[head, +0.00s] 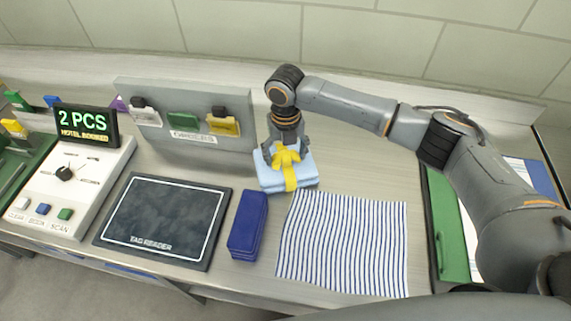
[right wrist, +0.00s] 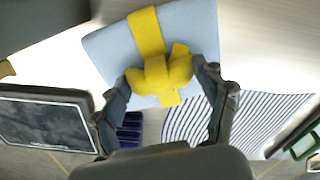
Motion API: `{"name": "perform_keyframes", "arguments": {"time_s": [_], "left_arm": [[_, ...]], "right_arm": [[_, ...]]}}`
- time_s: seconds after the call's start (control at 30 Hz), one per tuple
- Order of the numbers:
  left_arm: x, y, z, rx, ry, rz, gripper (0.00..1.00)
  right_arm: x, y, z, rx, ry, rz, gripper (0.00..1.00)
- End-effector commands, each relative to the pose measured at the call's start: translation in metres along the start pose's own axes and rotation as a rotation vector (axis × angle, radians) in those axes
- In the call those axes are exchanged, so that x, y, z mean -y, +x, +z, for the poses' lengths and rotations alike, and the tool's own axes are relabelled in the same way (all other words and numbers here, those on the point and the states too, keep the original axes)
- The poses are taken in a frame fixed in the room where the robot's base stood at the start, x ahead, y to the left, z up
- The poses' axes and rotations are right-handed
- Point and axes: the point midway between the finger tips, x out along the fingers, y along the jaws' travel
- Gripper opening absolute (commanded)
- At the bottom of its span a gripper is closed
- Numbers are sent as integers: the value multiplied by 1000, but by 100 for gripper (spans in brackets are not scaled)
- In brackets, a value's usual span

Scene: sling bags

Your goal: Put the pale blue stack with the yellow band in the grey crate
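The pale blue stack (head: 272,181) lies on the counter behind the striped cloth, with a yellow band and bow (head: 288,158) on top. It also fills the upper middle of the right wrist view (right wrist: 108,48). My right gripper (head: 285,150) points down over the stack. Its fingers are apart, one on each side of the bow, as the right wrist view (right wrist: 162,76) also shows. Whether a fingertip touches the bow is unclear. My left gripper is out of view. I see no grey crate that I can make out for certain.
A dark blue folded stack (head: 248,222) and a blue-striped cloth (head: 345,245) lie in front. A tag reader (head: 163,220) and a control box with a display (head: 87,125) stand left. A grey upright panel (head: 188,105) is behind. A green item (head: 448,225) lies right.

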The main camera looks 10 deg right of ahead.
Motion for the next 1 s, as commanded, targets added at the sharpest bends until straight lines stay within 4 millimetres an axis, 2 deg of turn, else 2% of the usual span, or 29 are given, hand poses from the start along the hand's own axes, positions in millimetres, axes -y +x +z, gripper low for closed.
{"name": "perform_keyframes", "arguments": {"time_s": [0.03,0.2,0.3,0.67,0.87,1.0], "left_arm": [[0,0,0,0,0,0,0],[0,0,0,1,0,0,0],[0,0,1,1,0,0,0],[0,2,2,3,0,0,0],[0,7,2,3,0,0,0],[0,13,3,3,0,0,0]], "right_arm": [[0,0,0,0,0,0,54],[0,0,0,0,0,0,19],[0,-2,1,3,0,1,3],[0,-6,1,4,1,2,2],[0,-27,2,5,1,3,2],[0,-52,2,7,-1,3,2]]}}
